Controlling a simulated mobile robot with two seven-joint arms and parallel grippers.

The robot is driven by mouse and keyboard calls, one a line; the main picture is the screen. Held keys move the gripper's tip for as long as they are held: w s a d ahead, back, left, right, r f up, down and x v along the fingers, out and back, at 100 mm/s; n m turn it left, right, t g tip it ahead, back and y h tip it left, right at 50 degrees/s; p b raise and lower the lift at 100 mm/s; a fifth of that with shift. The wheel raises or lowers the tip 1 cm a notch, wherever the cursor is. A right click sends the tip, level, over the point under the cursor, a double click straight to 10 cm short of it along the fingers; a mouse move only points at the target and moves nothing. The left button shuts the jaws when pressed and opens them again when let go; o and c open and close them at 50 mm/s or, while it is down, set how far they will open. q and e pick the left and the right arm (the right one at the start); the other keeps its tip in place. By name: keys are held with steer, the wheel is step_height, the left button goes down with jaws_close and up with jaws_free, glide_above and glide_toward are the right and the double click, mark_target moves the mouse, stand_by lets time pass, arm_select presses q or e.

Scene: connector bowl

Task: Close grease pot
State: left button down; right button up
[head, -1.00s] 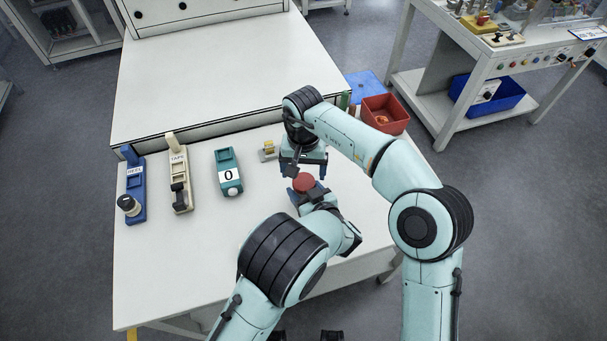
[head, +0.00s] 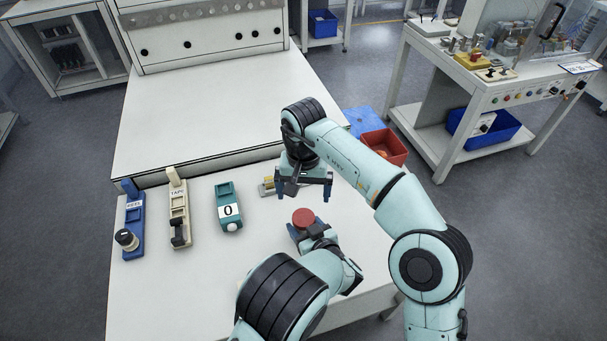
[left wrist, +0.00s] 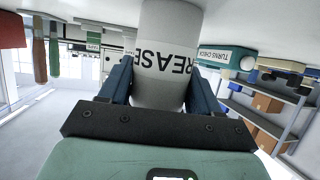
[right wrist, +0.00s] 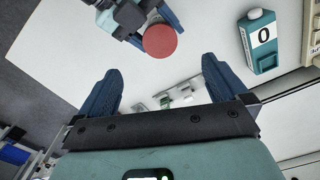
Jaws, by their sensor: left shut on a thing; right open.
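The grease pot (left wrist: 165,70) is a pale cylinder with a black-on-white label, upside down in the left wrist view. Its round red lid (head: 303,217) sits on top in the head view and also shows in the right wrist view (right wrist: 160,41). My left gripper (head: 304,236) is shut around the pot's body just above the table. My right gripper (head: 303,194) is open and empty, above and behind the pot, with nothing between its fingers (right wrist: 160,85). The pot's body is mostly hidden in the head view, so I cannot tell how tightly the lid is seated.
A teal box marked 0 (head: 229,208), a cream tape holder (head: 179,208) and a blue reel holder (head: 132,222) stand at the left on the white table (head: 180,285). A small metal and yellow part (head: 268,186) lies behind. A red bin (head: 384,148) is at the right.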

step_height(320, 180, up, 7)
stand_by(0.3)
arm_select(q)
steer(key=shift+c, duration=0.8)
jaws_free()
steer(key=shift+r, duration=0.1)
arm_select(e)
steer(key=shift+s+d, duration=0.1)
